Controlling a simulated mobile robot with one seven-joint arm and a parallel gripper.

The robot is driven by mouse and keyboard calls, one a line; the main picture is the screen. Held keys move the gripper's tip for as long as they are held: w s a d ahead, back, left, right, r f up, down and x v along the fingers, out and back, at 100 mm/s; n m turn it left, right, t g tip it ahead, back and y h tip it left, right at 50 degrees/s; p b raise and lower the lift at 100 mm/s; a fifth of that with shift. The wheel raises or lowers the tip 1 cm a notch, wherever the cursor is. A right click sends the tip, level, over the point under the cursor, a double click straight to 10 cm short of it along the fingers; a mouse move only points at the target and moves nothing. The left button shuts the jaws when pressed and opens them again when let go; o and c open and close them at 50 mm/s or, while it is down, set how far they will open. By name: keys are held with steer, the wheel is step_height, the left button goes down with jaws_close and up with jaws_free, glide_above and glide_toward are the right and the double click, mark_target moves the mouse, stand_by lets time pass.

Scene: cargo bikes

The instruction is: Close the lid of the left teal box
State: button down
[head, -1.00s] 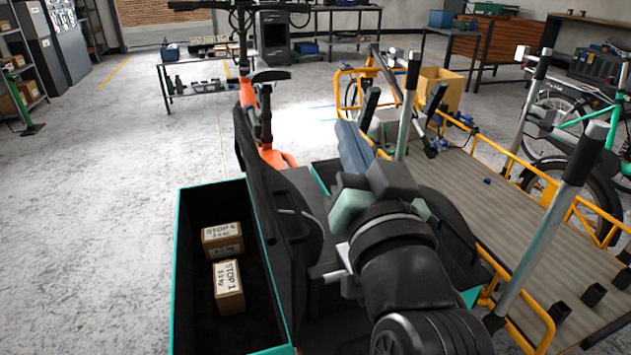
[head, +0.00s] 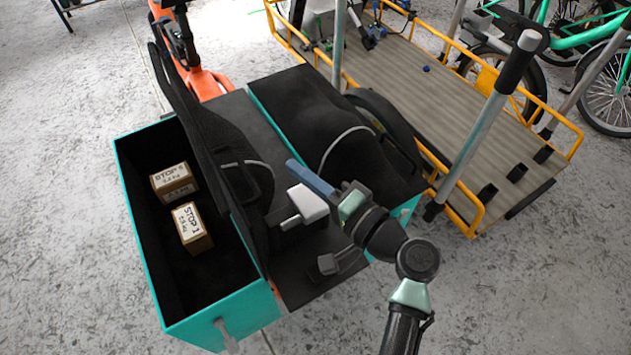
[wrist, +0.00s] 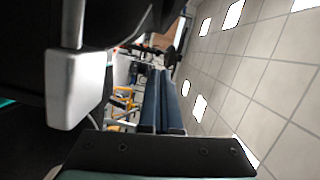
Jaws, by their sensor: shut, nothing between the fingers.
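The left teal box (head: 205,310) stands open at the left of the head view. Its black lid (head: 203,140) stands up along the box's right side, leaning slightly. Two cardboard parcels, one behind (head: 172,182) and one in front (head: 190,228), lie inside. My gripper (head: 296,168) is shut and empty, to the right of the raised lid and above the black deck between the boxes. Its two blue fingers lie side by side in the wrist view (wrist: 161,100). I cannot tell whether it touches the lid.
The right teal box (head: 403,214) has its black lid down, with a cable over it. A pale grey block (head: 305,204) is close to my gripper. A yellow-railed cargo bed (head: 420,95) stands at right. Bare floor (head: 60,200) lies at left.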

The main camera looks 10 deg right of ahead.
mark_target(269, 198)
steer(key=shift+w+a+f, duration=0.15)
steer(key=shift+w+a, duration=0.2)
steer(key=shift+a, duration=0.65)
steer(key=shift+w+a+f, duration=0.1)
steer(key=shift+w+a, duration=0.25)
steer(key=shift+a, duration=0.6)
steer(key=shift+w+a+f, duration=0.15)
steer(key=shift+w+a, duration=0.2)
steer(key=shift+a, duration=0.65)
steer(key=shift+a, duration=0.1)
